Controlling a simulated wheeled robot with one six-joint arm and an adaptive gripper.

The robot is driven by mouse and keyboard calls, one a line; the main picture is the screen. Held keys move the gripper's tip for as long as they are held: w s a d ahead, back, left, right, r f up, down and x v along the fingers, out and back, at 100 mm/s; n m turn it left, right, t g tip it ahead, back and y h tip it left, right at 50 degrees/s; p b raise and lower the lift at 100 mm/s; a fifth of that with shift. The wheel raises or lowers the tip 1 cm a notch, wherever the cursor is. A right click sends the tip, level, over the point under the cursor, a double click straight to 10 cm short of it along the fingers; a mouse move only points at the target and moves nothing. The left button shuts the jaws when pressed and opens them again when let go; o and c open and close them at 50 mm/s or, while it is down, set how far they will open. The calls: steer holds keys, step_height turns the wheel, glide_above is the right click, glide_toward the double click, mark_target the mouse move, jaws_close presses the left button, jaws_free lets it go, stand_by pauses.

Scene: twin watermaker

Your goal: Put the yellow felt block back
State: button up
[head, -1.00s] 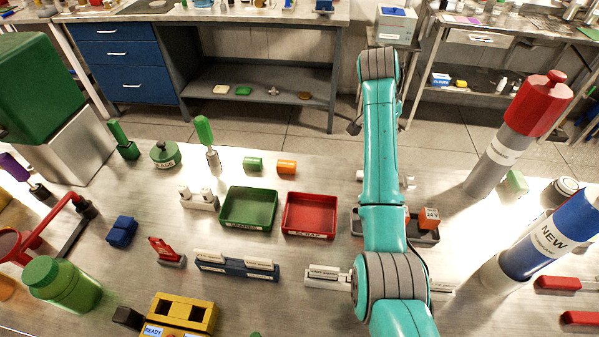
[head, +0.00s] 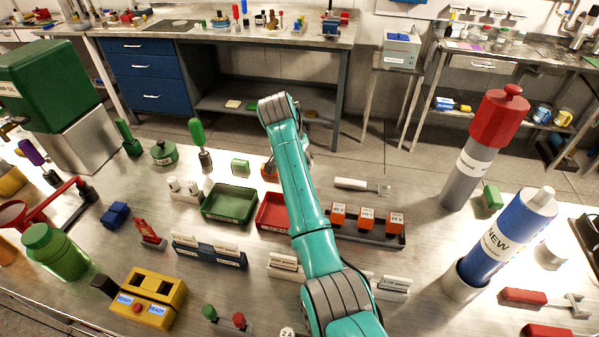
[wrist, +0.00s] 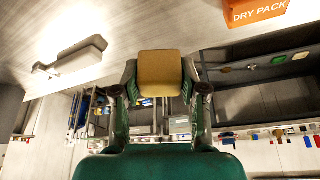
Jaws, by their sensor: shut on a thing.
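In the wrist view the yellow felt block (wrist: 160,76) sits between the fingertips of my gripper (wrist: 160,92). The fingers are shut on its two sides, and the block appears clear of any surface. In the head view my teal arm reaches over the bench toward its far edge. The block cannot be made out there, and my gripper is mostly hidden behind the arm. I cannot tell which place belongs to the block.
An orange dry pack (wrist: 256,10) lies close by on the bench. A green tray (head: 229,218) and a partly hidden red tray (head: 268,222) lie left of my arm. A rack (head: 345,233) with orange blocks and tall cylinders (head: 462,168) stand to the right. Floor lies beyond the bench.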

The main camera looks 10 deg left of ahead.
steer(key=shift+f, duration=2.4)
steer(key=shift+f, duration=0.15)
steer(key=o, duration=1)
steer(key=v, duration=1.2)
